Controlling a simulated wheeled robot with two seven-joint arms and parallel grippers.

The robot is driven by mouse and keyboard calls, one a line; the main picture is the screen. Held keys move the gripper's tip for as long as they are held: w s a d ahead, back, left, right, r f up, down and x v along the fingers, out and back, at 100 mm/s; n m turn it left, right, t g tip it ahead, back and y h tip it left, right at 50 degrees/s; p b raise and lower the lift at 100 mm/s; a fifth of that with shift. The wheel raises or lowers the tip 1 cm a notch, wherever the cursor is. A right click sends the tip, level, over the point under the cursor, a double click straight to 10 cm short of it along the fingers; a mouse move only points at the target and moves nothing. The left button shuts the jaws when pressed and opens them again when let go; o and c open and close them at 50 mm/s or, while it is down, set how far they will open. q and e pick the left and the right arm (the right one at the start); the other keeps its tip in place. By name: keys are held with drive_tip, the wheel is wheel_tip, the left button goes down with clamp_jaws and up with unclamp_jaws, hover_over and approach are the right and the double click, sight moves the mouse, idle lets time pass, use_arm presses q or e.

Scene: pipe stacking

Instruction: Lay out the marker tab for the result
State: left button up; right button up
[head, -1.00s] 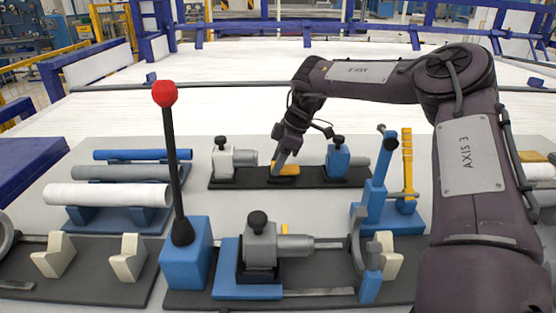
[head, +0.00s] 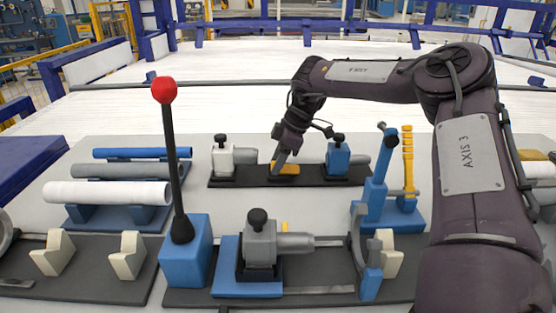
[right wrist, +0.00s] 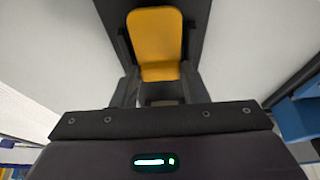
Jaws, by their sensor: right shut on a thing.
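The orange marker tab (head: 287,170) is at the middle of the dark plate (head: 232,180) at the back, between a white block and a blue block. My right gripper (head: 279,163) points down at it from above. In the right wrist view, the tab (right wrist: 155,40) sits between the two dark fingers of my right gripper (right wrist: 158,85), which is shut on it. I cannot tell whether the tab touches the plate. A second small orange piece (head: 285,227) shows behind the grey clamp in front. My left gripper is not in view.
A blue-based lever with a red knob (head: 164,91) stands tall at the left front. A grey clamp (head: 262,245) is at the front middle. Blue, grey and white pipes (head: 108,193) lie on a rack at left. A blue and yellow stand (head: 377,190) is at right.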

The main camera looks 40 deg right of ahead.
sight(289, 168)
drive_tip(key=o, duration=1)
drive_tip(key=shift+o, duration=0.2)
drive_tip(key=shift+s+d+r, duration=0.15)
drive_tip(key=shift+d+r, duration=0.05)
drive_tip(key=shift+r, duration=0.5)
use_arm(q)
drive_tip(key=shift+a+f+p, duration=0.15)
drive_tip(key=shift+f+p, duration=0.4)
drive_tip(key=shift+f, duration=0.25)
use_arm(e)
drive_tip(key=v, duration=0.6)
drive_tip(key=shift+s+d+r, duration=0.1)
drive_tip(key=shift+s, duration=0.05)
